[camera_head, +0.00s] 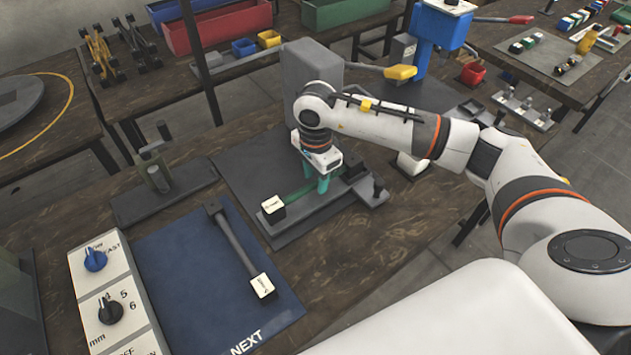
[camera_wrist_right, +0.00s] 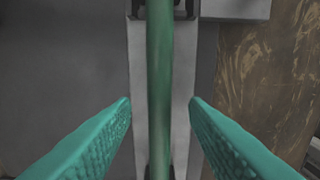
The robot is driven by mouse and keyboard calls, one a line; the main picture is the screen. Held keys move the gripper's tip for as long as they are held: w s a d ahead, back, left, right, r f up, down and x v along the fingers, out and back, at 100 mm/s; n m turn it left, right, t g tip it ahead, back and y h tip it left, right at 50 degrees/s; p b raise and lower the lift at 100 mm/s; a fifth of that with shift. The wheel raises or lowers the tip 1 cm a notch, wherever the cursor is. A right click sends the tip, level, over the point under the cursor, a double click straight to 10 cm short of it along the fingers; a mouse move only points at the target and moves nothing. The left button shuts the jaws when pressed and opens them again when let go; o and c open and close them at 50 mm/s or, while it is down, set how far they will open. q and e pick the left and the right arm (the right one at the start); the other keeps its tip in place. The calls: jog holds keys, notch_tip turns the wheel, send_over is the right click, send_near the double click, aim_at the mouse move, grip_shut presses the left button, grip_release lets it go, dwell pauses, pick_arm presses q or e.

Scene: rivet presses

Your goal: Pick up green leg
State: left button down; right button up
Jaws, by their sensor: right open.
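The green leg (camera_head: 300,195) lies in a grey metal fixture (camera_head: 322,208) on a dark plate, with a white labelled block (camera_head: 273,208) at its near left end. In the right wrist view the green leg (camera_wrist_right: 159,90) runs lengthwise down the middle. My right gripper (camera_head: 322,186) is over the fixture with its teal fingers pointing down. In the wrist view its fingers (camera_wrist_right: 160,105) are open, one on each side of the leg, with gaps between them and it. The gripper hides part of the leg in the head view. My left gripper is not in view.
A dark grey leg with a white block (camera_head: 262,286) lies on the blue mat (camera_head: 185,265) to the left. A control panel (camera_head: 105,295) with knobs stands at the near left. A grey press (camera_head: 312,72) stands behind the fixture. Bare table (camera_head: 375,250) lies in front.

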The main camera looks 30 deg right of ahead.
jog(key=shift+f, duration=0.8)
jog(key=shift+c, duration=0.5)
grip_shut()
